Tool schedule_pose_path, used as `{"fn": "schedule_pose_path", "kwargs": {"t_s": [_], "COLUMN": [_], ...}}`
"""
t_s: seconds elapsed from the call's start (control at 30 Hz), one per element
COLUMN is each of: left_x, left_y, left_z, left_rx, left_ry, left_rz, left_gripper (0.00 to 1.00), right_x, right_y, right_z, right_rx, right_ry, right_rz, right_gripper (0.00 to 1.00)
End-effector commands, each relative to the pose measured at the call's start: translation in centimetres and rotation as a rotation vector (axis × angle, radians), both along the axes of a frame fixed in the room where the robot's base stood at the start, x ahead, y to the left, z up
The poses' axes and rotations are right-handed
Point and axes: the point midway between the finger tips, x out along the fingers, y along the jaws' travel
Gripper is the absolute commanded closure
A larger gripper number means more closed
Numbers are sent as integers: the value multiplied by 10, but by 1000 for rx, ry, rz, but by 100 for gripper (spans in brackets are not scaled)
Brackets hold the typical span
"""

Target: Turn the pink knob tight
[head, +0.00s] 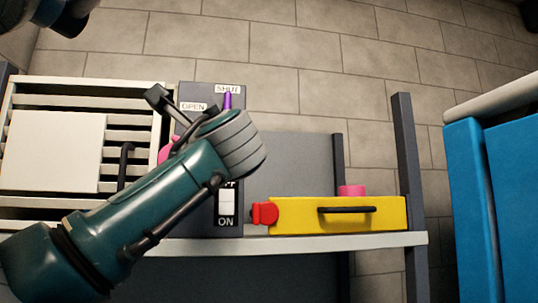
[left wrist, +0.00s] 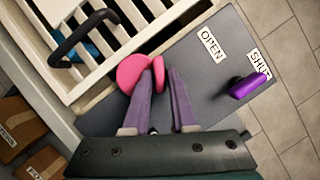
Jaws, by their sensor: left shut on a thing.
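The pink knob (left wrist: 134,72) is on the dark grey panel (left wrist: 100,121), beside the white slatted vent. In the head view only a bit of the knob (head: 164,153) shows at the left of my arm. My left gripper (left wrist: 163,76) is at the knob, its two purple fingers shut on the pink part. Pink shows to the left of and between the fingertips. The wrist hides the fingers in the head view. My right gripper is not in view.
A purple lever (head: 227,101) points to the SHUT label. An ON switch (head: 226,203) sits lower on the panel. To the right are a yellow box (head: 380,215) with a red end and a blue unit (head: 505,190). A black handle (head: 125,165) stands out from the vent.

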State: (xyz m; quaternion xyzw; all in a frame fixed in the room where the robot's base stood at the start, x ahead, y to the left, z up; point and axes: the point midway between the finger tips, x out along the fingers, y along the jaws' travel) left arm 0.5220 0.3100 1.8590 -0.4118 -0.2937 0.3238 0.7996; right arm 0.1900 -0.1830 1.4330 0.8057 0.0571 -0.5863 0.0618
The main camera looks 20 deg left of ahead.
Motion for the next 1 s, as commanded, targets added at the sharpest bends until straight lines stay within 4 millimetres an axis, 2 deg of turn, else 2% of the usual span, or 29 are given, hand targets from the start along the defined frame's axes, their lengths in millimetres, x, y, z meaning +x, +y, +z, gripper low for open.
{"fn": "schedule_pose_path", "kwargs": {"t_s": [0.37, 1.0], "left_x": [-1, -4], "left_y": [2, 7], "left_z": [-3, -3], "left_rx": [305, 761], "left_ry": [189, 469], "left_rz": [-1, -1], "left_gripper": [100, 100], "right_x": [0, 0], "right_y": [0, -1], "right_z": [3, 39], "right_rx": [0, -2], "right_ry": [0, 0], "right_rz": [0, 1], "right_gripper": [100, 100]}}
